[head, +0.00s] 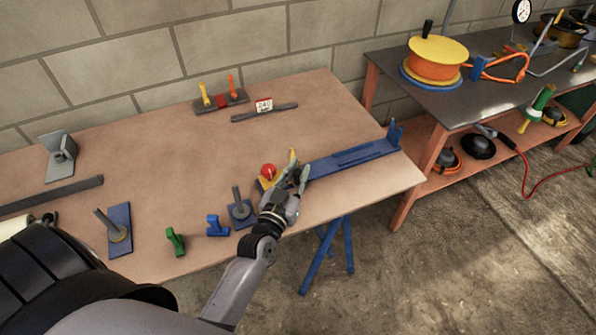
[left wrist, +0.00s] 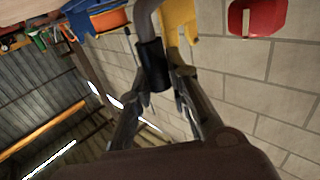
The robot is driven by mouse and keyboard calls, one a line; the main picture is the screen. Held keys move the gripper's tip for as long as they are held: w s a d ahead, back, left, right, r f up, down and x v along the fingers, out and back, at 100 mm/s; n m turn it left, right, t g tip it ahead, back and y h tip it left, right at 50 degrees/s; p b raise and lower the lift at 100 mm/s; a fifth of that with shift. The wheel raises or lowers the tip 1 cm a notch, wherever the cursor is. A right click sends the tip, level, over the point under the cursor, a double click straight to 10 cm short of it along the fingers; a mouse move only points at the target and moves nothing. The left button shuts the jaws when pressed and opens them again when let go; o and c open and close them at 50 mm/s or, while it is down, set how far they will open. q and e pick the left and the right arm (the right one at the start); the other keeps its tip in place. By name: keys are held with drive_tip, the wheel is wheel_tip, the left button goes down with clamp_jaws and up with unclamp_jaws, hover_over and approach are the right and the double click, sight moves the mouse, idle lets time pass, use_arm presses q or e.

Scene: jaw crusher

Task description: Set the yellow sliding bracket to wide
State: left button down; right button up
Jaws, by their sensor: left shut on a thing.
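The yellow sliding bracket (head: 264,184) is at the left end of the blue rail (head: 352,158), mostly hidden behind my left gripper (head: 296,178). A red knob (head: 268,170) shows beside it. In the left wrist view, the fingers of my left gripper (left wrist: 160,92) are closed around a black handle grip (left wrist: 153,66) on a bent grey rod. The yellow bracket (left wrist: 180,20) shows behind the grip, and the red knob (left wrist: 257,16) is at the upper right. How the rod joins the bracket is hidden. My right gripper is not in view.
A blue plate with a post (head: 240,210), a blue clip (head: 217,226) and a green clip (head: 175,241) lie left of the gripper. The table middle is clear. A second bench (head: 480,90) stands right.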

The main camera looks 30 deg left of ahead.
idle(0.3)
use_arm(q)
drive_tip(key=s+a, duration=0.1)
drive_tip(key=s, duration=0.1)
drive_tip(key=s+a+p, duration=0.1)
drive_tip(key=s+a, duration=0.1)
drive_tip(key=shift+a+f+p, duration=0.1)
drive_tip(key=shift+a+p, duration=0.15)
drive_tip(key=shift+p, duration=0.05)
drive_tip(key=c, duration=1.5)
unclamp_jaws()
drive_tip(key=shift+s+a, duration=0.15)
drive_tip(key=s, duration=0.8)
drive_tip(key=s+d, duration=0.1)
drive_tip(key=s, duration=0.3)
